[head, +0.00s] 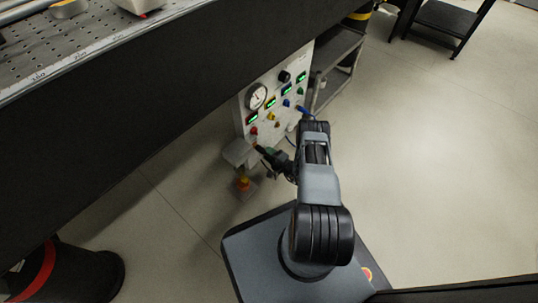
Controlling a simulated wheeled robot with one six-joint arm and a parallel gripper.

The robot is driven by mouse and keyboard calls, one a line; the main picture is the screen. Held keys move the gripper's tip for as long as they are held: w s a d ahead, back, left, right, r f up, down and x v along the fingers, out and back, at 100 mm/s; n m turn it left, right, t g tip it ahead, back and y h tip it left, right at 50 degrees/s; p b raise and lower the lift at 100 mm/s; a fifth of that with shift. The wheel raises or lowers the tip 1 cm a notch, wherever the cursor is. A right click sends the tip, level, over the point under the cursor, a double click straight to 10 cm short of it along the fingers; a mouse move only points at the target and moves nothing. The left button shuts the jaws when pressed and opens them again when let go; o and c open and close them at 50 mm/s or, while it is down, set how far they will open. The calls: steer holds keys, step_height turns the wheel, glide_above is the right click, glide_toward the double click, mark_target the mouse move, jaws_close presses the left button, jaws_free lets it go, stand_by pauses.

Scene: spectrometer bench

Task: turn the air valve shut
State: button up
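A white control panel (250,107) stands under the dark bench, with a round gauge (257,95), green lit displays and several small coloured knobs. I cannot tell which of these fittings is the air valve. My gripper (260,149) is at the panel's lower front, close to its surface. It points left, and my arm comes in from the right. The gripper is small and dark here, so I cannot tell whether its fingers are open or touch anything. My arm hides part of the panel's lower right.
A grey block (238,152) sits beside the gripper, above a small yellow-and-red piece (242,184). The bench's dark side (150,105) runs along the left. A grey shelf cart (336,65) stands right of the panel. Open floor (440,160) lies to the right.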

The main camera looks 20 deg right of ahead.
steer(key=shift+n, duration=0.9)
steer(key=o, duration=0.9)
